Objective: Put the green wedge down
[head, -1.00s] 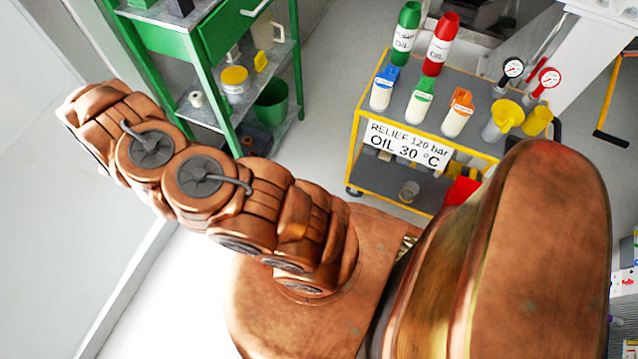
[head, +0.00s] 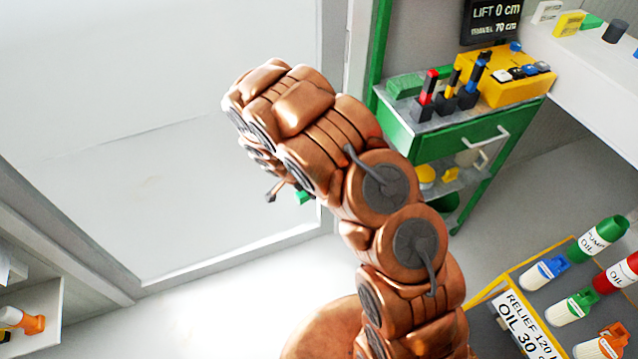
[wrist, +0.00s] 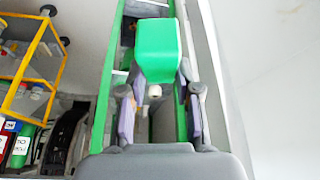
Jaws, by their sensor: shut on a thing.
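The green wedge (wrist: 158,50) is in the wrist view, at the tips of my gripper's two fingers (wrist: 157,85). My gripper is shut on it, and its rounded green face points at the camera. In the head view only a small green bit of the wedge (head: 302,198) shows below my arm. My gripper (head: 285,192) is mostly hidden there by my copper arm links. The wedge is held up in the air; I cannot tell its height above any surface.
A green workbench (head: 450,135) holds a yellow box (head: 518,92), upright tools and a green block (head: 404,86). A white shelf (head: 590,80) with small blocks is at upper right. A yellow cart (head: 515,280) with oil bottles is at lower right.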

